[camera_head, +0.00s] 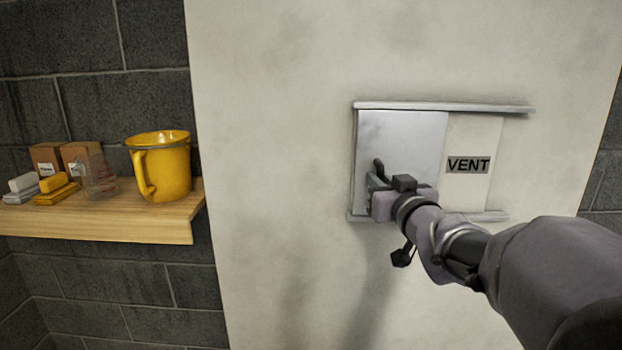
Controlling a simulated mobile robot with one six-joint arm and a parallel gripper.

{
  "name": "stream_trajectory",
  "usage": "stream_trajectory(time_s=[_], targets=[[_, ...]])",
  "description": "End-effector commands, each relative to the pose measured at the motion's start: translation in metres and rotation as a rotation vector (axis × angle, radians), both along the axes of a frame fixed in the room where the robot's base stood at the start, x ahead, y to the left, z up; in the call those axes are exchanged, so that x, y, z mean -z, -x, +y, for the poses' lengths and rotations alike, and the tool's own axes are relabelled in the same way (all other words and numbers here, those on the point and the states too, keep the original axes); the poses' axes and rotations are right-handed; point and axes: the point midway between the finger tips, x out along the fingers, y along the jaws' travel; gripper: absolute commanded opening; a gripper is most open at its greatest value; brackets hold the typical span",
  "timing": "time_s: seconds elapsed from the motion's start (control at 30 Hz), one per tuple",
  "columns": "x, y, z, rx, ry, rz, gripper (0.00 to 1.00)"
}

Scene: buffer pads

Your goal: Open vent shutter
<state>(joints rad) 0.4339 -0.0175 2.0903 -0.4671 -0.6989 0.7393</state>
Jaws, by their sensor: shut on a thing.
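The vent shutter (405,140) is a silver metal plate set between an upper and a lower rail on a pale wall panel. It sits at the left end of the rails. A white section with a black-on-grey "VENT" label (468,165) lies to its right. My gripper (379,180) is at the lower left of the plate, shut on the shutter's handle. A dark curved piece stands up at the fingers. My gripper hides most of the handle and part of the plate's lower edge.
The upper rail (440,106) runs right past the white section. A wooden shelf (110,228) at left holds a yellow pitcher (172,170), a clear glass (97,178), brown boxes (46,158) and several small blocks. The wall between shelf and vent is bare.

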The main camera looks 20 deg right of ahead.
Motion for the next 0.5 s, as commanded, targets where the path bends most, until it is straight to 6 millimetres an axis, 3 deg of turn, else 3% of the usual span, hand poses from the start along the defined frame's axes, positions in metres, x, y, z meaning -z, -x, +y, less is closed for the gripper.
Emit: stream_trajectory(time_s=[0.37,0.5], targets=[[-0.002,0.000,-0.001,0.000,0.001,-0.003,0.00],[-0.005,0.005,-0.023,0.007,0.002,-0.004,0.00]])
